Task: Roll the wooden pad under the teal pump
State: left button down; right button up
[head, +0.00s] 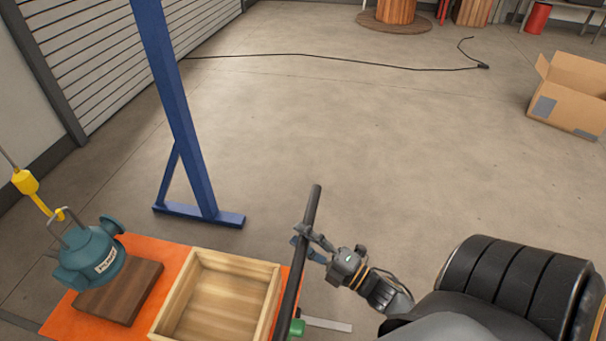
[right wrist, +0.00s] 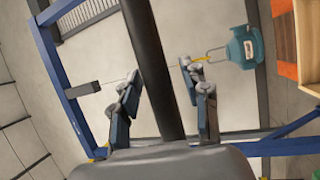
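The teal pump (head: 92,258) hangs by its bail from a yellow hook at the left of the head view. It also shows in the right wrist view (right wrist: 246,48). The dark brown wooden pad (head: 122,293) lies on an orange cart deck (head: 60,318). In the head view the pump overlaps the pad's far left part; its height above the pad is hard to judge. My right gripper (head: 304,238) is at the cart's black push bar (head: 291,290). In the right wrist view its fingers (right wrist: 160,80) stand either side of the bar, with a gap on the right. My left gripper is out of view.
An open wooden box (head: 276,283) sits on the deck beside the pad. A blue gantry post (head: 182,110) with a floor foot stands behind the cart. A black cable (head: 400,67) crosses the far floor. A cardboard box (head: 570,100) is at right. The middle floor is clear.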

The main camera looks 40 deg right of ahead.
jog(key=shift+s+d, duration=0.1)
jog(key=shift+s, duration=0.05)
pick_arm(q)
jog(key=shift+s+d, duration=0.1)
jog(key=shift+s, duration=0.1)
pick_arm(e)
jog(key=v, duration=1.1)
jog(key=shift+s, duration=0.35)
jog(key=shift+d, duration=0.1)
